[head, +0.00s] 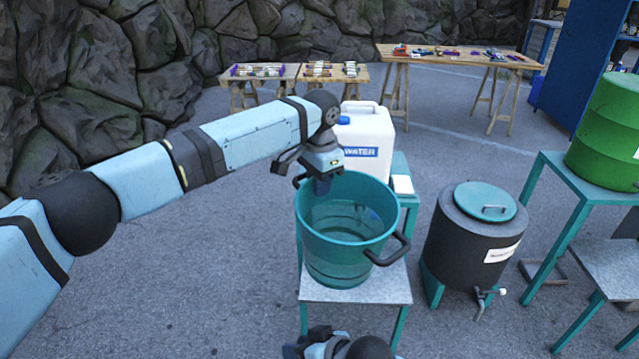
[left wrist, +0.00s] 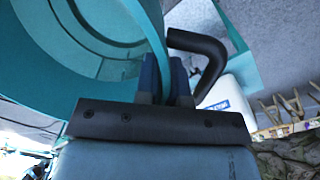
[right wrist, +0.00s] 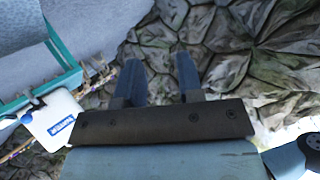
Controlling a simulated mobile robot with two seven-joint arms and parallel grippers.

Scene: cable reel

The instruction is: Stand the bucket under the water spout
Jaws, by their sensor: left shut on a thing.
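The teal bucket (head: 348,258) has dark handles and looks close to upright over the low pale shelf (head: 355,297) of a teal stand; I cannot tell if its base touches. My left gripper (head: 321,186) is shut on the bucket's far rim beside a handle; the left wrist view shows its fingers (left wrist: 166,78) on either side of the wall. The white water container (head: 364,152) stands behind the bucket, with a blue part (head: 343,120) at its upper left; the gripper hides what lies below. My right gripper (right wrist: 173,75) is open and empty, low at the front in the head view.
A dark barrel (head: 472,238) with a teal lid and a tap stands right of the stand. A green drum (head: 608,130) sits on a teal table further right. Wooden tables (head: 455,58) with small items stand behind. The ground at left is clear.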

